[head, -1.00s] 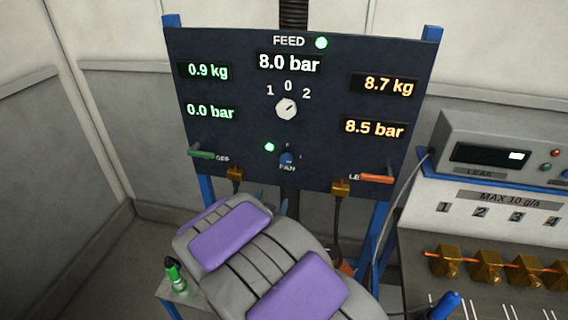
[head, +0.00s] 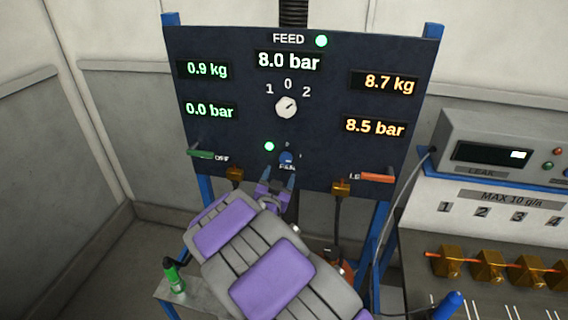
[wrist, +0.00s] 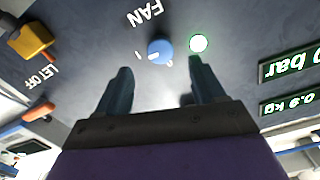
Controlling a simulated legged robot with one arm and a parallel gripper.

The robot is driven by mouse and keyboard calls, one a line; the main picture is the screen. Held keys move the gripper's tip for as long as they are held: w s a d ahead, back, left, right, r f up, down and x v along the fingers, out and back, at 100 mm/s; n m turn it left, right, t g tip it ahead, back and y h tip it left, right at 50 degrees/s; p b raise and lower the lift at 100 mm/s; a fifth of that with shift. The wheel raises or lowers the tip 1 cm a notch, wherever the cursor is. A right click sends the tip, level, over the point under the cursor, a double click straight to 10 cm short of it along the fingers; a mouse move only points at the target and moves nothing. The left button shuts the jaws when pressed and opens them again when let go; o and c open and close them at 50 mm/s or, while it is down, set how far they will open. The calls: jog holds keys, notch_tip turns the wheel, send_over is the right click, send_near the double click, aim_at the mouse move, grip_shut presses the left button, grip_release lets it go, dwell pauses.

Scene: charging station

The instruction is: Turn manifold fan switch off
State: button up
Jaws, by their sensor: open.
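The blue fan switch (head: 287,158) is a small round knob low in the middle of the dark feed panel (head: 230,130). A green light (head: 269,146) glows beside it. In the wrist view, the fan switch (wrist: 160,52) has a white mark and sits just beyond the fingertips, between their lines, with the lit green light (wrist: 199,43) to its right. My gripper (head: 278,180) is open and empty just below the switch in the head view. Its two dark fingers (wrist: 158,75) are spread apart and I see no contact with the knob.
A white selector knob (head: 286,107) sits above the fan switch. A green handle (head: 201,154) is at the panel's left and an orange handle (head: 377,178) at its right. Brass fittings (head: 341,188) hang at the lower edge. A leak tester (head: 500,150) stands right.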

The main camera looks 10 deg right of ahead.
aim_at(285, 161)
jog(key=b+x, duration=0.1)
jog(key=x, duration=0.7)
jog(key=shift+w, duration=0.1)
jog(key=shift+c, duration=0.5)
jog(key=c, duration=0.9)
